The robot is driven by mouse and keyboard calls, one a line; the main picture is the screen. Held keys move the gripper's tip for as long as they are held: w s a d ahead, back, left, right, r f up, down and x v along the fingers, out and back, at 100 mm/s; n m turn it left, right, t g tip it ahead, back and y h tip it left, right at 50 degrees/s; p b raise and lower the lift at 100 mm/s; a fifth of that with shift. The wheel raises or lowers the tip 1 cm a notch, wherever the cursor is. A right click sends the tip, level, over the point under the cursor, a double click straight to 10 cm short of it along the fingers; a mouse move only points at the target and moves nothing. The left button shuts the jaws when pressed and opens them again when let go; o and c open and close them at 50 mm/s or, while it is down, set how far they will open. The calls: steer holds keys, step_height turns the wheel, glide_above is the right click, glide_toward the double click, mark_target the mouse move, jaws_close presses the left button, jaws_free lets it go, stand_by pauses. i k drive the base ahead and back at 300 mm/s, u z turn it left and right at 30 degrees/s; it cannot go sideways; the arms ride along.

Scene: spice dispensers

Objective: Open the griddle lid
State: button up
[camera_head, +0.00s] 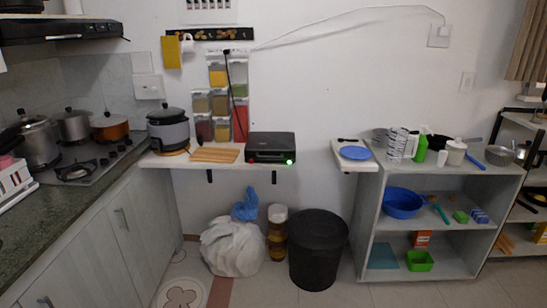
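The griddle (271,147) is a dark, box-shaped appliance with a green light at its front right corner. It sits at the right end of a white wall shelf, and its lid (270,139) looks shut. A lighter handle or bar shows across its front. My gripper is not in view.
A wooden board (214,155) and a rice cooker (168,129) stand left of the griddle on the shelf. Spice dispensers (221,102) hang above. A black bin (318,248) and white bag (232,246) stand below. A gap separates this shelf from the blue plate's ledge (342,160).

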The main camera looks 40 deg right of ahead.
mark_target(260, 145)
steer(key=i, duration=0.9)
steer(key=u, duration=0.05)
